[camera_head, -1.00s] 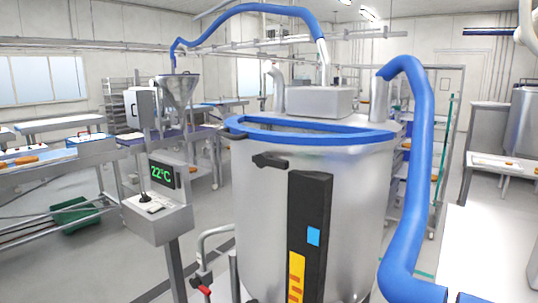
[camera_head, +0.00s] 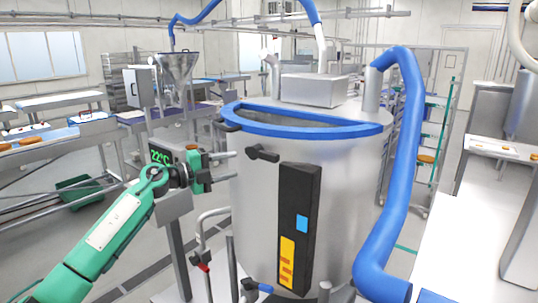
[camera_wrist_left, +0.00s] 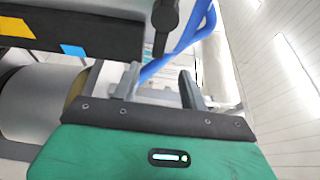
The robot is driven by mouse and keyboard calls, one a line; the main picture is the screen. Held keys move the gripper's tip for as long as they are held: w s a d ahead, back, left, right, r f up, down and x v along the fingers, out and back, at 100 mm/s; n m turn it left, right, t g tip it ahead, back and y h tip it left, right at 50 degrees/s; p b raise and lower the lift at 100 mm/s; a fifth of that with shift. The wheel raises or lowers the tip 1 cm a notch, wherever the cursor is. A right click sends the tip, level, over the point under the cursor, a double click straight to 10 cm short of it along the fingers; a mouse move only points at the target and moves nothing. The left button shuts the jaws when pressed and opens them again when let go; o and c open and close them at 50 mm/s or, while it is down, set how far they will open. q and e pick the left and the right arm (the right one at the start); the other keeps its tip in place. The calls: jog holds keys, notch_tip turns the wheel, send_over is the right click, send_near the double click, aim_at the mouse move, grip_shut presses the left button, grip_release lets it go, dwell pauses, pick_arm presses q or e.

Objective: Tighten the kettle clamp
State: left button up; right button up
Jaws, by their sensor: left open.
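The large steel kettle (camera_head: 240,215) with a blue rim (camera_head: 300,127) stands in the middle of the head view. Its clamp, a short black handle (camera_head: 262,153), sits on the front wall just below the rim. A dark handle, seemingly the same clamp (camera_wrist_left: 166,22), shows at the top of the left wrist view. My left gripper (camera_head: 228,167) is open and empty, left of the clamp and apart from it, with its fingers pointing right. Both fingers also show in the left wrist view (camera_wrist_left: 158,86). My right gripper is not in view.
A black panel (camera_head: 299,210) with blue and yellow marks runs down the kettle's front. A thick blue hose (camera_head: 405,150) hangs at its right. A temperature display (camera_head: 160,156) is partly behind my left gripper. Pipes with a red-handled valve (camera_head: 203,267) stand low at the front left.

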aim_at(265, 157)
pick_arm(q)
jog(key=p+x, duration=0.4)
jog(key=x, duration=0.7)
jog(key=shift+w+d+r+p, duration=0.1)
jog(key=shift+w+d+p, duration=0.2)
jog(key=shift+w, duration=0.05)
jog(key=shift+w+d, duration=0.3)
jog(key=shift+d, duration=0.2)
jog(key=shift+w+d, duration=0.1)
jog(key=shift+d, duration=0.1)
jog(key=shift+c, duration=0.4)
grip_shut()
